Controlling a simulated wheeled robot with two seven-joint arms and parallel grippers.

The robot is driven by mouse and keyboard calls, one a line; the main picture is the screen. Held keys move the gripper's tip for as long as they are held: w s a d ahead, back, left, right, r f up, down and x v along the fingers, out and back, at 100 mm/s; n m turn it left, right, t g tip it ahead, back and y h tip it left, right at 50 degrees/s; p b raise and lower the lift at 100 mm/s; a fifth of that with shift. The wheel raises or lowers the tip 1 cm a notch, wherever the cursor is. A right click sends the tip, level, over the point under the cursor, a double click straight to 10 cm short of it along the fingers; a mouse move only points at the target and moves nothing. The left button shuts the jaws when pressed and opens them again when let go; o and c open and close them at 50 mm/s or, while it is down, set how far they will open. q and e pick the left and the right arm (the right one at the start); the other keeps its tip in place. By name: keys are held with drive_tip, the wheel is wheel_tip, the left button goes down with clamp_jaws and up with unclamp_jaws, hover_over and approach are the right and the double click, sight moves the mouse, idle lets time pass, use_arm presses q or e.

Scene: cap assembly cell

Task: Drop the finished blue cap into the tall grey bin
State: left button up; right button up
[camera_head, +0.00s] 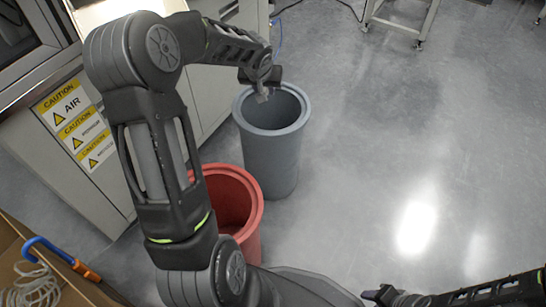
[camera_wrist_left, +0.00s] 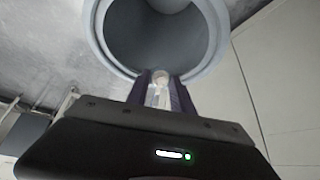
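The tall grey bin (camera_head: 271,155) stands on the floor, upright, its round mouth facing up. It also shows in the left wrist view (camera_wrist_left: 98,40), with its opening just beyond my fingers. I cannot tell whether that shape is a held part or the finger pads. No blue cap can be made out. My right gripper (camera_head: 383,295) is at the bottom edge, its fingers unclear.
A red bin (camera_head: 254,213) stands close in front of the grey bin, partly behind my left arm. A grey cabinet (camera_head: 70,170) with caution labels is at the left. A cardboard box (camera_head: 12,232) with a blue-and-orange tool is at lower left.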

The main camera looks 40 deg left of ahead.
use_arm(q)
drive_tip(key=o, duration=0.5)
drive_tip(key=shift+r, duration=0.1)
drive_tip(key=p+v, duration=0.2)
drive_tip(key=v, duration=0.5)
drive_tip(key=shift+s+d+r, duration=0.1)
drive_tip(key=shift+s+r, duration=0.1)
drive_tip(key=shift+r, duration=0.05)
idle(0.6)
